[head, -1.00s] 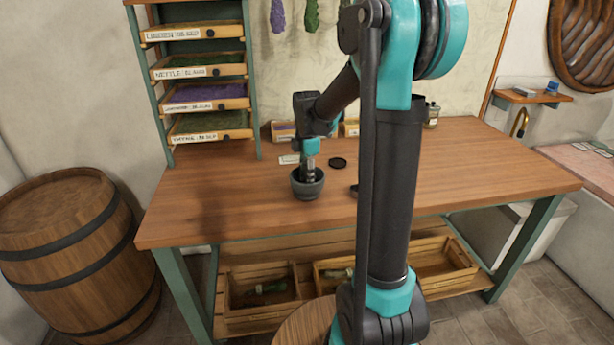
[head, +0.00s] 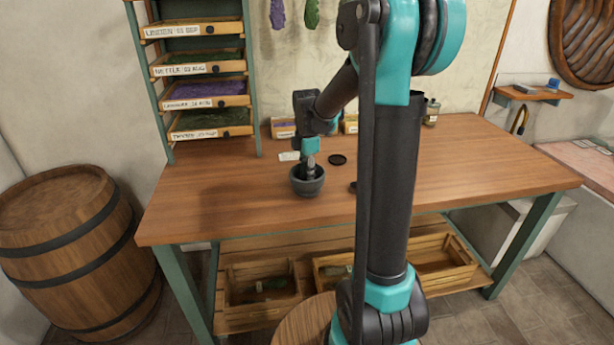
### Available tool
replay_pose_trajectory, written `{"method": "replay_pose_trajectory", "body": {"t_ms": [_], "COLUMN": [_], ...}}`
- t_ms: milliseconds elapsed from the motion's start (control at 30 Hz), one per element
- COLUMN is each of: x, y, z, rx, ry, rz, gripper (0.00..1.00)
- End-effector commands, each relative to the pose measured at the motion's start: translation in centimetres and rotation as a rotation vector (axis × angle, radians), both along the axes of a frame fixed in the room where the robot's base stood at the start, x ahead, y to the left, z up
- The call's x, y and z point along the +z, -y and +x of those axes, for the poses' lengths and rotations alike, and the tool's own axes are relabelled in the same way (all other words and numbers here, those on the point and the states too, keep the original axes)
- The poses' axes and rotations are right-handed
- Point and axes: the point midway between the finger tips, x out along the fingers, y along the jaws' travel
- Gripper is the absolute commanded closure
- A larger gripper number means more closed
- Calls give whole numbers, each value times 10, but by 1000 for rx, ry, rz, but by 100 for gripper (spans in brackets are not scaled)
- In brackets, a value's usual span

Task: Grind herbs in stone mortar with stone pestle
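The dark stone mortar (head: 307,187) stands upright on the wooden table (head: 240,215), left of its middle. My gripper (head: 310,162) points down right over the mortar, with its lower end at the mortar's mouth. A grey piece between gripper and mortar may be the pestle or my fingers; it is too small to tell. The herbs inside the mortar are hidden by the rim and the gripper. Whether the fingers are open or shut does not show.
Small boxes (head: 283,128) stand at the wall. A drawer rack (head: 208,93) rises at the back left. A barrel (head: 68,245) stands left of the table. The table's right side is largely clear.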

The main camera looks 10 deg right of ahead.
Motion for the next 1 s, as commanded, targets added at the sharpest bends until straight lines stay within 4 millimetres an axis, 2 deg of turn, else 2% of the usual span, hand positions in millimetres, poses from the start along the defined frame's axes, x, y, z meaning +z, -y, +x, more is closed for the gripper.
{"method": "replay_pose_trajectory", "body": {"t_ms": [33, 233, 600, 767, 1000], "x": [0, 0, 4, 25, 73], "y": [0, 0, 0, 0, 0], "z": [0, 0, 0, 0, 0], "rx": [0, 0, 0, 0, 0], "ry": [0, 0, 0, 0, 0], "rz": [0, 0, 0, 0, 0], "gripper": [64, 41, 41, 41, 41]}}
